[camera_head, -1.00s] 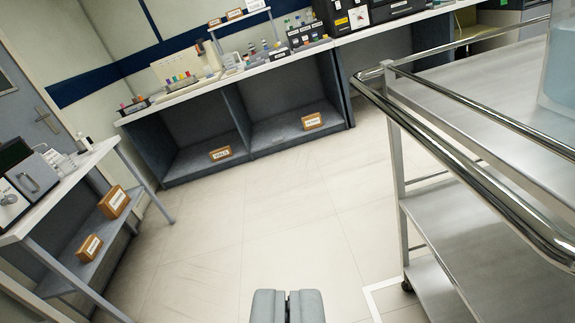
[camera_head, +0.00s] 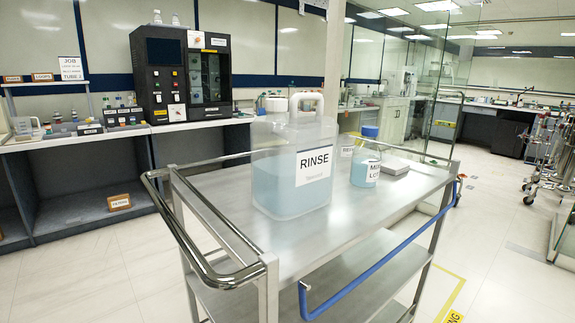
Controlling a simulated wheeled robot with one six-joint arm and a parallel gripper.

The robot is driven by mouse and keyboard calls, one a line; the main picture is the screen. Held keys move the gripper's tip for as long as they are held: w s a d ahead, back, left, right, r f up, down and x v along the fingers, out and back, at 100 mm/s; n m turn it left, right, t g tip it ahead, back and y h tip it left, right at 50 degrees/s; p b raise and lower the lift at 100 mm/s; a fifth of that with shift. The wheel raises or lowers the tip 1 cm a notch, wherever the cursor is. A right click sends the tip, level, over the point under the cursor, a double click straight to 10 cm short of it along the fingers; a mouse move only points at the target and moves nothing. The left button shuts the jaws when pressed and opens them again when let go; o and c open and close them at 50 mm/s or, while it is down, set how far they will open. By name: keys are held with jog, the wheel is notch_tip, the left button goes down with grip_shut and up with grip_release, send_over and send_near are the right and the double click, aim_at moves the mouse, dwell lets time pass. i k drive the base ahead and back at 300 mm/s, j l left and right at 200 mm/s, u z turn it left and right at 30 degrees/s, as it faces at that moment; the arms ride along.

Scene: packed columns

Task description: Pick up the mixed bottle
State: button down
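A steel cart stands in front of me, its top (camera_head: 310,255) carrying several containers. A clear bottle (camera_head: 365,170) with pale blue liquid stands right of centre on it; the readable part of its label looks like "MI" and "LO", and the rest turns out of sight. A large clear jug (camera_head: 290,165) with a white handle, blue liquid and a "RINSE" label stands nearer, to its left. A container (camera_head: 347,148) with a label starting "RE" shows behind, partly hidden. My gripper is not in this view.
A flat grey device (camera_head: 393,167) lies right of the labelled bottle. The cart has a chrome rail (camera_head: 205,270) at left and a blue bar (camera_head: 375,262) along the near right side. A black machine (camera_head: 182,75) stands on the back bench. Floor is clear at left.

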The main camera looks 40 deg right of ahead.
aim_at(365, 161)
jog(key=l+z, duration=0.1)
jog(key=z, duration=1.25)
